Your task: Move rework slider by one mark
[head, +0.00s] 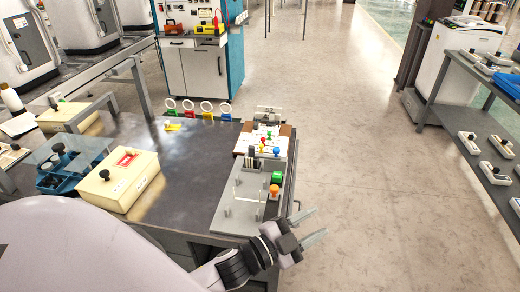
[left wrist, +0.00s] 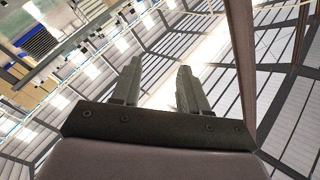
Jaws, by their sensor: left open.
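My left gripper (head: 313,228) is open and empty, held off the right edge of the dark table with its fingers pointing right. In the left wrist view its two fingers (left wrist: 160,85) stand apart against the ceiling, with nothing between them. A grey panel (head: 238,212) at the table's right edge carries a clear upright plate, a green block (head: 277,178) and an orange knob (head: 274,191). A cream box (head: 122,184) with a black knob and a red label stands to its left. I cannot tell which part is the rework slider. My right gripper is not in view.
The dark table (head: 195,165) is bare between box and panel. A board with colored pegs (head: 262,150) lies behind the panel. A shelf with small devices (head: 478,150) stands right, across open floor (head: 370,170).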

